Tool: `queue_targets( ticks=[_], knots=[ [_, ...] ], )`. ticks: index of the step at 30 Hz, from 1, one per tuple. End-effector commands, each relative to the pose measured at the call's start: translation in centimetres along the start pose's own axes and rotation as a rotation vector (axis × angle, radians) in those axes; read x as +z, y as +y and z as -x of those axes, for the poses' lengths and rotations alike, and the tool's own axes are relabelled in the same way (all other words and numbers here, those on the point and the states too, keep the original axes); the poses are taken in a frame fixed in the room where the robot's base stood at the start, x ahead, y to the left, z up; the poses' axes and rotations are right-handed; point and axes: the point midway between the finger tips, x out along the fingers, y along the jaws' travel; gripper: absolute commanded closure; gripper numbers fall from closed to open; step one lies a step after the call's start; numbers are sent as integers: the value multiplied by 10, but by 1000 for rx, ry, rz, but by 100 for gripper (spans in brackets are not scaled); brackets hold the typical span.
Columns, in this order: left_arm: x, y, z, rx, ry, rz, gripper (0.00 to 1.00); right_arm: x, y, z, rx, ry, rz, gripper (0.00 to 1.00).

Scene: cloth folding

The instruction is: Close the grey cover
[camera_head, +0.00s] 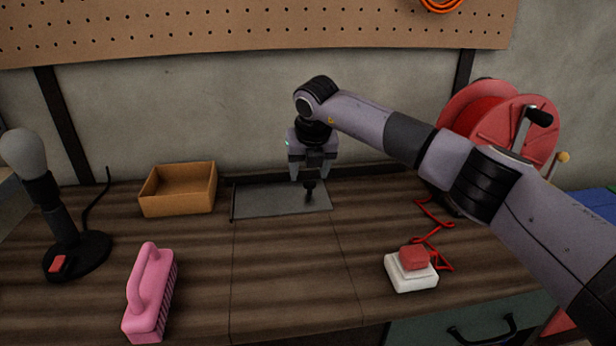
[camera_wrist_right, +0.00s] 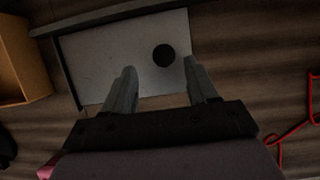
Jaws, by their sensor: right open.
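The grey cover (camera_head: 262,201) is a flat rectangular panel lying at the back middle of the wooden table. A small dark knob stands on its right part, and in the right wrist view the round knob (camera_wrist_right: 163,55) shows on the grey cover (camera_wrist_right: 108,55). My right gripper (camera_head: 311,180) points down over the right part of the cover, at the knob. In the right wrist view its two fingers (camera_wrist_right: 160,88) are apart with the knob beyond and between their tips. I cannot tell whether they touch it. My left gripper is not in view.
An open cardboard box (camera_head: 178,208) stands left of the cover. A pink brush (camera_head: 150,290) and a lamp (camera_head: 62,225) are at the left. A red button on a white base (camera_head: 411,277) and a red reel (camera_head: 500,118) are at the right. The front middle of the table (camera_head: 290,280) is clear.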

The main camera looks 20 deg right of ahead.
Motion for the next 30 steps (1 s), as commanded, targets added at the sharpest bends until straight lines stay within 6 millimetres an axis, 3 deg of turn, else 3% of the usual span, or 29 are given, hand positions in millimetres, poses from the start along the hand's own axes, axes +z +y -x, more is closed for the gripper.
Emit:
queue_targets(
  ticks=[3, 8, 23, 26, 30],
  knots=[
    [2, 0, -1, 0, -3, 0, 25, 0, 0, 20, 2, -3, 0, 42],
    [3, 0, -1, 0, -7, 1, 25, 0, 1, 35, 3, -3, 1, 42],
    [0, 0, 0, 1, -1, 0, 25, 0, 1, 38, 2, -1, 0, 42],
    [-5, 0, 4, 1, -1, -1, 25, 3, 1, 44, 3, -1, 0, 42],
    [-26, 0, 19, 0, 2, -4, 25, 14, 1, 70, 3, -2, 0, 42]
  ],
)
